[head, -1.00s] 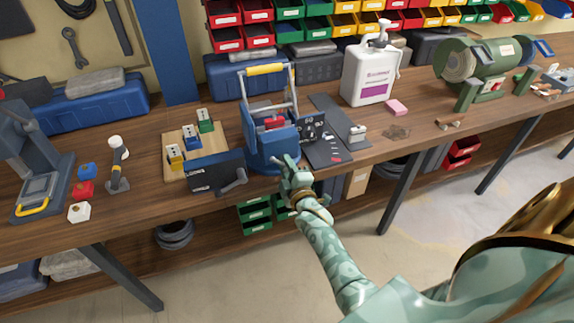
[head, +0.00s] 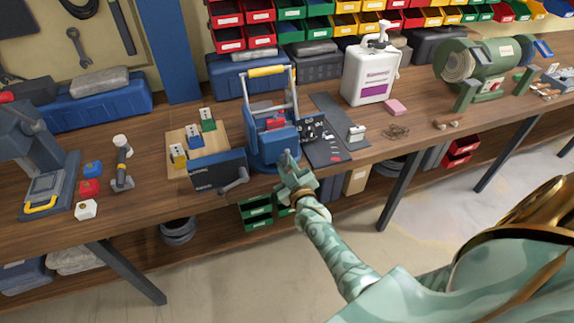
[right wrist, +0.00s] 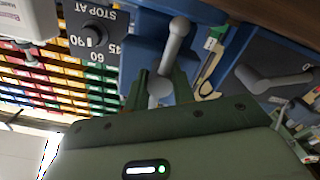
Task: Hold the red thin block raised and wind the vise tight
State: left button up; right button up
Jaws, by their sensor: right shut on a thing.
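A blue vise (head: 268,146) stands at the front edge of the bench in the head view, with a grey frame and a yellow grip bar (head: 268,71) above it. A red block (head: 275,123) shows between its upper parts; its lower part is hidden. My right gripper (head: 288,164) is at the vise's front. In the right wrist view its fingers (right wrist: 160,88) are shut on the grey round-ended crank handle (right wrist: 177,40) of the vise. My left gripper is not in view.
A dark blue box with a crank (head: 219,171) stands left of the vise, before a wooden board (head: 183,138) with coloured blocks. A dark panel with a dial (head: 318,132) is close on the right. A white jug (head: 369,78) stands behind right.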

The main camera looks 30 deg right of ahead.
jog(key=shift+s+a+f+m, duration=0.1)
jog(key=shift+s+f+m, duration=0.1)
jog(key=shift+f+m, duration=0.2)
dwell(0.5)
jog(key=o, duration=1)
jog(key=shift+r, duration=0.3)
